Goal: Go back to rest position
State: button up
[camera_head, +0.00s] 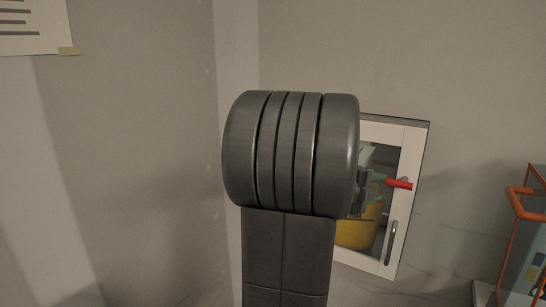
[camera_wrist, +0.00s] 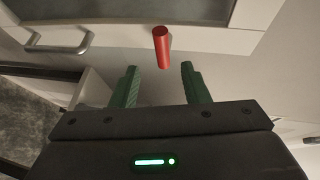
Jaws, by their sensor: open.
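My gripper (camera_wrist: 159,72) is open in the wrist view, its two green fingers apart with nothing held between them. A red rod-like handle (camera_wrist: 161,47) sticks out from the white frame just beyond the fingertips, in line with the gap. In the head view the red handle (camera_head: 399,184) shows at the right of the white-framed glass door (camera_head: 411,160). My gripper (camera_head: 369,190) is partly hidden there behind my dark arm, in front of the door.
A grey bar handle (camera_head: 392,242) sits low on the door; a yellow object (camera_head: 358,234) shows in the glass area. An orange-framed clear case (camera_head: 530,230) stands at the right edge. A paper sheet (camera_head: 30,28) hangs on the left wall. The left side is clear.

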aim_at(397, 186)
jog(key=x, duration=1)
jog(key=shift+f, duration=0.2)
jog(key=shift+f+n+h+b, duration=0.1)
jog(key=shift+n+h+b, duration=0.5)
jog(key=shift+n+b, duration=0.4)
jog(key=shift+n+t+b, duration=0.3)
jog(key=shift+n+b, duration=0.1)
jog(key=shift+b, duration=0.25)
jog(key=shift+n+h+b, duration=0.3)
jog(key=shift+h+b, duration=0.05)
jog(key=shift+h, duration=0.15)
